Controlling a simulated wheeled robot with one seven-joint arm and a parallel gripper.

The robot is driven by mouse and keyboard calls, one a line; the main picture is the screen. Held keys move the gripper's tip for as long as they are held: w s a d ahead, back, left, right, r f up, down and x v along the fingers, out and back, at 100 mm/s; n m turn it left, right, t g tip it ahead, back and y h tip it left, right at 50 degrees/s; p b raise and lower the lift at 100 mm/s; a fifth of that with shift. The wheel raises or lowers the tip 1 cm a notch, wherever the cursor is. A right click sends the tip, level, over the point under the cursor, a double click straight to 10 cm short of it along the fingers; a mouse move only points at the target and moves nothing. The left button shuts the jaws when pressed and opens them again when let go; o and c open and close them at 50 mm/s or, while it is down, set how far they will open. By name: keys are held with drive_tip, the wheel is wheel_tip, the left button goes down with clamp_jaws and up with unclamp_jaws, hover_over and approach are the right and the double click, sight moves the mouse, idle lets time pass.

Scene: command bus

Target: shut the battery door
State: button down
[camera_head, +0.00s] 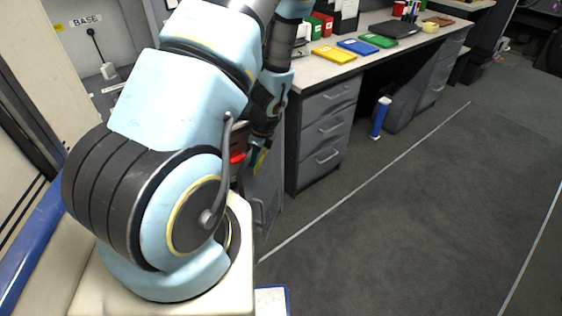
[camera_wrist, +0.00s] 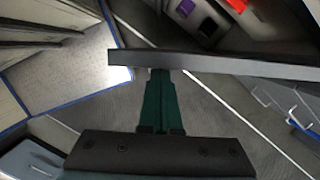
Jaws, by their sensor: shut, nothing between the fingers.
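The battery door appears to be the grey panel (camera_head: 266,183) just right of my arm in the head view, standing open beside a dark compartment with a red part (camera_head: 237,157). In the wrist view its edge seems to be the long dark grey bar (camera_wrist: 225,66) across the upper middle. My gripper (camera_wrist: 160,73) is shut and empty, its green fingers together. The fingertips reach the lower edge of that bar; I cannot tell whether they touch it. In the head view my arm hides much of the gripper and the compartment.
A desk (camera_head: 305,68) with grey drawers (camera_head: 327,128) stands right of the panel, with yellow, blue and green folders on top. A blue and white cylinder (camera_head: 380,118) stands on the floor beneath. Dark carpet (camera_head: 400,220) with white lines is clear at the right.

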drive_tip(key=w+a+m+t+p, duration=0.1)
drive_tip(key=w+a+m, duration=0.4)
drive_tip(key=a, duration=0.6)
drive_tip(key=shift+w+h, duration=0.4)
drive_tip(key=shift+w, duration=0.9)
drive_tip(key=shift+s, duration=0.1)
